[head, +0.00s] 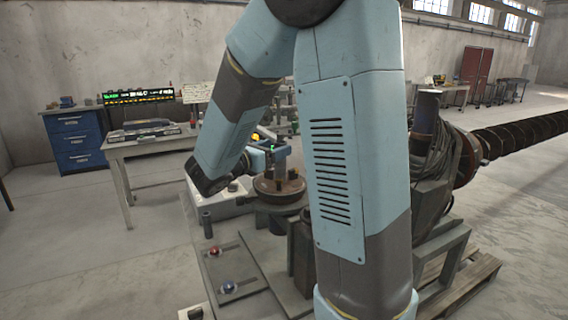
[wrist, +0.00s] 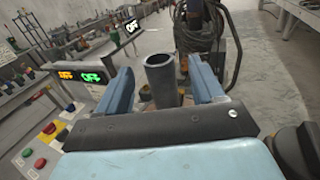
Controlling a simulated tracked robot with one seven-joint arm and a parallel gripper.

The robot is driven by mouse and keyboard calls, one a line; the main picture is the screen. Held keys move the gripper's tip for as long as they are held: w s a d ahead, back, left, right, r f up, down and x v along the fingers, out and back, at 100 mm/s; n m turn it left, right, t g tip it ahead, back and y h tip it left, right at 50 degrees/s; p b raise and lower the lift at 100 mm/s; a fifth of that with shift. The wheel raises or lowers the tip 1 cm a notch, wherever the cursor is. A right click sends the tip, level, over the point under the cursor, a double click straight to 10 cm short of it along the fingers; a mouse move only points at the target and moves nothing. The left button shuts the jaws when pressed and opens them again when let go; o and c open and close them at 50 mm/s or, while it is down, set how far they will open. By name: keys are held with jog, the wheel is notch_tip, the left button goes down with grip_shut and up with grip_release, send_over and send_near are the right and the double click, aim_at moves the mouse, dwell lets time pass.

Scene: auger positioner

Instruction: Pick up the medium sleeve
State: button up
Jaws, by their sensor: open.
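A dark grey hollow sleeve (wrist: 160,80) stands upright in the wrist view, its open top facing up. I cannot tell from its look alone whether it is the medium one. My gripper (wrist: 163,77) is open, with one blue finger on each side of the sleeve and gaps visible between them. The fingers hide part of what lies around it, and the gripper body hides its lower end. In the head view, my arm bends down over the bench, and the gripper shows small and partly covered.
A round brown turntable (head: 279,188) sits on the bench. A control panel with lit displays (wrist: 85,77) and coloured buttons is at the left in the wrist view. A long auger (head: 520,134) extends right. Blue drawers (head: 76,141) stand at the back left.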

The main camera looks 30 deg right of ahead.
aim_at(284, 144)
jog(key=x, duration=0.5)
jog(key=shift+c, duration=0.3)
grip_shut()
dwell(0.5)
